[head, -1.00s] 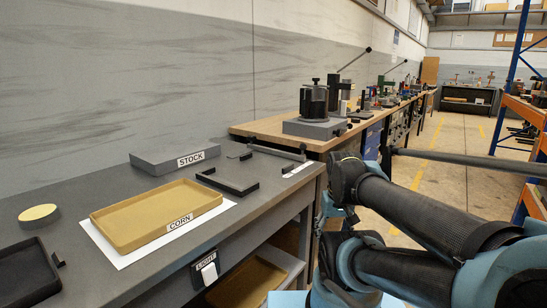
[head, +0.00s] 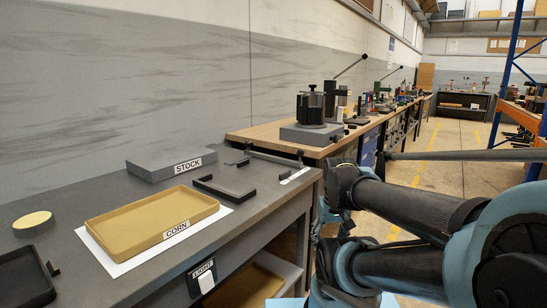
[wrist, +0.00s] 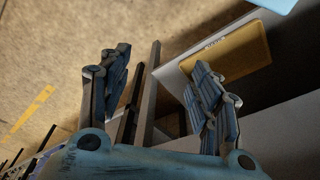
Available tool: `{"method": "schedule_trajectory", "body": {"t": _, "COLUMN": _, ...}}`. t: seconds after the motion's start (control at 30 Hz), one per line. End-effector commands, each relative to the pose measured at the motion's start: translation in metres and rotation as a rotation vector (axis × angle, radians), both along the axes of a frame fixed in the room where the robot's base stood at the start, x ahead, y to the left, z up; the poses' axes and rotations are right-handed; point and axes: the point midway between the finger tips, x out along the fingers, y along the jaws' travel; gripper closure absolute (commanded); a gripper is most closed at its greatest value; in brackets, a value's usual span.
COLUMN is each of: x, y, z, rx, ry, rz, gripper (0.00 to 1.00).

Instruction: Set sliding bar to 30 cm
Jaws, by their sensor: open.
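A thin dark bar or rail (head: 277,157) runs along the far end of the grey bench, with a small upright end piece. A white strip (head: 294,175) lies beside it; its marks are too small to read. I cannot tell for certain which part is the sliding bar, nor its setting. A dark bracket-shaped frame (head: 225,190) lies nearer on the bench top. In the wrist view, my gripper (wrist: 161,60) is open with its fingers spread and nothing held. Long dark bars (wrist: 149,90) show between and beyond the fingers. My gripper's fingertips are not clear in the head view.
A yellow CORN tray (head: 112,235) sits on a white sheet. A grey STOCK block (head: 165,163) stands behind it. A LIGHT switch (head: 203,277) is on the bench front. Below is a shelf with a yellow tray, also in the wrist view (wrist: 235,60). Open floor (head: 450,145) lies to the right.

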Motion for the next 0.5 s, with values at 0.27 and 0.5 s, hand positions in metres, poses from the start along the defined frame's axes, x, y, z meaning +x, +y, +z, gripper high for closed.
{"method": "schedule_trajectory", "body": {"t": 0.27, "x": 0.001, "y": 0.001, "z": 0.022, "rx": 0.008, "ry": -0.008, "rz": -0.016, "gripper": 0.53}}
{"method": "schedule_trajectory", "body": {"t": 0.5, "x": 0.053, "y": 0.008, "z": 0.095, "rx": 0.048, "ry": 0.011, "rz": -0.091, "gripper": 0.53}}
